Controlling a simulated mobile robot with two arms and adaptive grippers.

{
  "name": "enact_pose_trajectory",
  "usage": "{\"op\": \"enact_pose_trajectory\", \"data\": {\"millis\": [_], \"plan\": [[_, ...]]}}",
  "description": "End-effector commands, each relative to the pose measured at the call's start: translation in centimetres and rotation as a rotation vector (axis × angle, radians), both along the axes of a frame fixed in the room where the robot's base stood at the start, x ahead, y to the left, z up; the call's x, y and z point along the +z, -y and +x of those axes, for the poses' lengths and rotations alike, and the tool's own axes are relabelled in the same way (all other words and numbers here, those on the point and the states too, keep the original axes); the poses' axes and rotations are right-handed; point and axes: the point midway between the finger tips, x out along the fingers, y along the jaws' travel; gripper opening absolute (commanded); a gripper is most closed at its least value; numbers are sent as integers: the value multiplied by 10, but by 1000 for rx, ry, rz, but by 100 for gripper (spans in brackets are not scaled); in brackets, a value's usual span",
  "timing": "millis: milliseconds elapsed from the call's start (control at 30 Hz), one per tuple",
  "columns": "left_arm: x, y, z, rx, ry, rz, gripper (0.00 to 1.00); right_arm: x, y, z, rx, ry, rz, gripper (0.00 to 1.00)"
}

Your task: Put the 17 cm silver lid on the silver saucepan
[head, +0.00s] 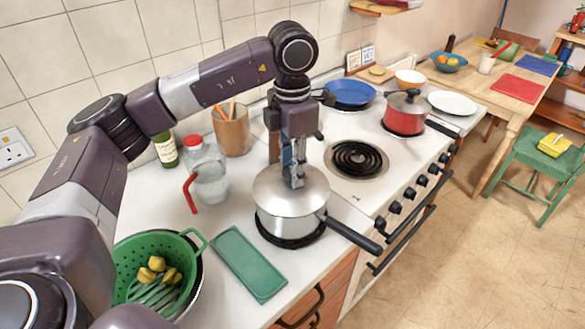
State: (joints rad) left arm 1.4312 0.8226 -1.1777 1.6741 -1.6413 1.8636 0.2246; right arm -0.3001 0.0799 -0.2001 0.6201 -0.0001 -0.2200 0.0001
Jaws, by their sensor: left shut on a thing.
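The silver lid (265,193) is over the saucepan's mouth and looks level. I cannot tell whether its rim rests fully on the pan. My left gripper (294,181) points straight down at the middle of the lid, with its fingers shut on the lid's knob, which they mostly hide. My right gripper is not in view.
A green colander (130,260) with yellow items and a teal board (249,263) lie left of the saucepan. A glass jug (209,182) and utensil pot (233,133) stand behind. A red pot (405,116) and blue pan (350,93) occupy the rear.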

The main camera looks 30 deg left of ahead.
Motion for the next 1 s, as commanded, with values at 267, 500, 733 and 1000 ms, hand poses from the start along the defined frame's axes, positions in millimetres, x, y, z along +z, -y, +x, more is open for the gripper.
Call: {"op": "enact_pose_trajectory", "data": {"millis": [267,500,733,1000], "plan": [[1,0,0,0,1,-1,0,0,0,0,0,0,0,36],[1,0,0,0,1,-1,46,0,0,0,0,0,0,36],[0,0,0,0,0,0,54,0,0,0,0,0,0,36],[0,0,0,0,0,0,67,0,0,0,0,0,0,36]]}}
